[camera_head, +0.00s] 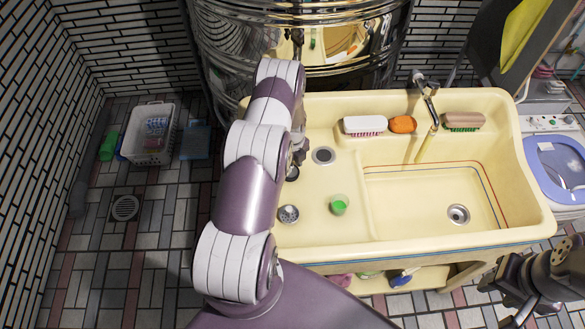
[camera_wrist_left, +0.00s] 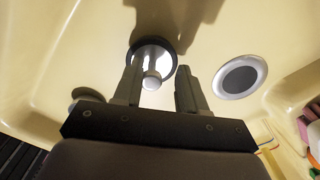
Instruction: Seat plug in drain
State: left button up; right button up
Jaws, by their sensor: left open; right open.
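The plug (camera_wrist_left: 152,60), a pale disc with a black rim and a light knob, lies on the cream sink's upper ledge (camera_head: 345,185). In the head view it shows as a dark piece (camera_head: 293,173) beneath my left gripper (camera_head: 298,158), largely hidden by the arm. In the left wrist view the open fingers (camera_wrist_left: 158,88) appear on either side of the knob; I cannot tell if they touch it. A round grey drain (camera_head: 323,155) is right of the plug, and shows in the left wrist view (camera_wrist_left: 240,77) with a pale rim. My right gripper (camera_head: 515,312) is at the bottom right, open.
A metal strainer (camera_head: 289,214) and a green cup (camera_head: 339,204) stand on the ledge. The lower basin (camera_head: 400,205) has another metal drain (camera_head: 458,214). Brushes (camera_head: 365,125) and an orange soap (camera_head: 403,124) line the back rim, near the tap (camera_head: 430,95).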

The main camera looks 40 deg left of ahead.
pick_arm(q)
jog(key=shift+s+f, duration=0.2)
jog(key=shift+s+a+r, duration=0.2)
jog(key=shift+s, duration=0.35)
jog(key=shift+w+f, duration=0.2)
jog(key=shift+w, duration=0.05)
grip_shut()
jog(key=shift+d, duration=0.1)
pick_arm(e)
jog(key=shift+s+a+r, duration=0.1)
jog(key=shift+s+r, duration=0.25)
jog(key=shift+s, duration=0.35)
pick_arm(q)
jog(key=shift+r, duration=0.1)
jog(key=shift+r, duration=0.1)
pick_arm(e)
jog(key=shift+a+f, duration=0.1)
